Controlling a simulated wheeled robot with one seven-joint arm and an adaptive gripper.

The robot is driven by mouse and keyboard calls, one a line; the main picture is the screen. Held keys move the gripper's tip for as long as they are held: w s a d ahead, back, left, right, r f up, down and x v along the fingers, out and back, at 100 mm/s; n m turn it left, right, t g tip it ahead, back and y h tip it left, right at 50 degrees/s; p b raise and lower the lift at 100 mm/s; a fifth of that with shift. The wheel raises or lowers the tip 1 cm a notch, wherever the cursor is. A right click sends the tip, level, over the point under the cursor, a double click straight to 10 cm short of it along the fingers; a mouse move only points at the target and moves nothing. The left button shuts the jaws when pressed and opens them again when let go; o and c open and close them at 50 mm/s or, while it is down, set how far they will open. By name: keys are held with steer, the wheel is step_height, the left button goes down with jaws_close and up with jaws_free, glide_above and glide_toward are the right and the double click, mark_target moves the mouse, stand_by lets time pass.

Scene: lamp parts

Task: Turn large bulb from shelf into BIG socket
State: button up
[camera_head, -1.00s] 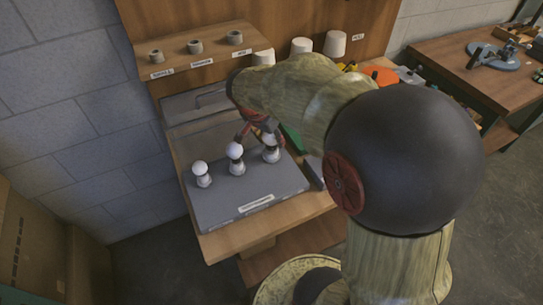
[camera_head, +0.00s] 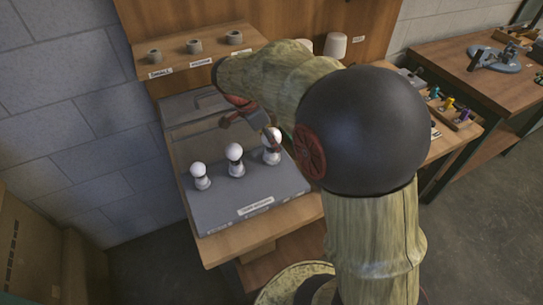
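Three white round bulbs stand upright in a row on a grey board (camera_head: 222,205): a left bulb (camera_head: 198,170), a middle bulb (camera_head: 234,152) and a right bulb (camera_head: 269,140). Each sits on a pale socket, with the right socket (camera_head: 270,158) nearest my arm. My gripper (camera_head: 248,128) is above and behind the row, fingers spread wide, with nothing seen between them. One finger overlaps the right bulb in this view; I cannot tell whether they touch. The shelf (camera_head: 215,60) holds three small grey ring-shaped holders with no bulbs on them.
White lampshades (camera_head: 336,44) stand behind my arm. My arm hides much of the bench's right side. A tray with coloured tools (camera_head: 450,104) lies at right, and another table (camera_head: 470,75) stands beyond. A wall (camera_head: 65,110) is on the left.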

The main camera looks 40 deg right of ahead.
steer(key=m+g, duration=0.1)
steer(key=m, duration=0.2)
steer(key=m+g+y+p, duration=0.1)
steer(key=m, duration=0.1)
steer(key=shift+m, duration=0.4)
